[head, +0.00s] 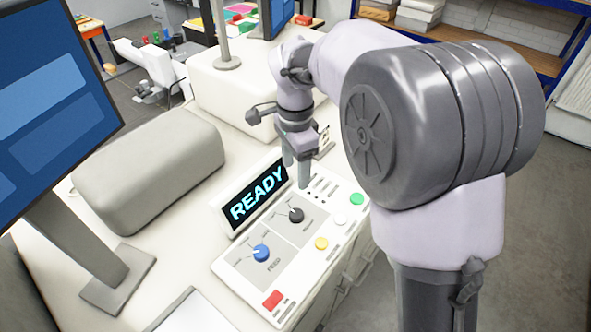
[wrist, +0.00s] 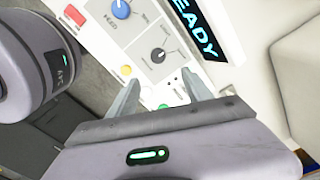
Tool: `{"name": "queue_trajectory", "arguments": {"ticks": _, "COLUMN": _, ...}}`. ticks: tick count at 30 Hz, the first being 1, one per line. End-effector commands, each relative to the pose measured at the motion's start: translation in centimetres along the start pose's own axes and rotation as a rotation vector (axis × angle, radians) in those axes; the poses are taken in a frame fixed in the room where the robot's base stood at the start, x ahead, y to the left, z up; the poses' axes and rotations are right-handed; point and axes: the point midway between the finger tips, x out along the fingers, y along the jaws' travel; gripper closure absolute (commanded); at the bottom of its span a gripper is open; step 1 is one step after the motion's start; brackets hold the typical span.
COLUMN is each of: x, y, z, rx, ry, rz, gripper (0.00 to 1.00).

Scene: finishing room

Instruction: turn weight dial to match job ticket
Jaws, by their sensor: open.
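The control panel (head: 233,262) has a blue dial (head: 261,253) marked FEED and a dark dial (head: 296,215) whose label is too small to read; it is likely the weight dial. In the wrist view the dark dial (wrist: 158,56) lies just beyond the fingertips, and the blue dial (wrist: 121,9) is farther off at the top. My gripper (head: 296,184) is open and empty, above the panel's far part near the dark dial. Its two fingers (wrist: 160,82) are apart in the wrist view. I cannot make out a readable job ticket.
A display (head: 257,195) reading READY stands behind the panel. Red (head: 272,299), yellow (head: 321,243), white (head: 341,218) and green (head: 356,199) buttons line the panel's edge. A monitor (head: 50,90) stands at left. A pale sheet or board (head: 195,315) lies at the front.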

Motion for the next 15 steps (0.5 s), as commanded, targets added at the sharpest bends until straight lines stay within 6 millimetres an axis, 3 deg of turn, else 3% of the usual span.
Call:
{"name": "queue_trajectory", "arguments": {"ticks": 1, "x": 1.7, "y": 0.1, "z": 0.0, "rx": 0.001, "ry": -0.002, "rz": 0.003, "gripper": 0.41}}
{"name": "queue_trajectory", "arguments": {"ticks": 9, "x": 10.0, "y": 0.2, "z": 0.0, "rx": -0.001, "ry": -0.002, "rz": 0.004, "gripper": 0.41}}
{"name": "queue_trajectory", "arguments": {"ticks": 15, "x": 14.2, "y": 0.1, "z": 0.0, "rx": -0.002, "ry": -0.001, "rz": 0.001, "gripper": 0.41}}
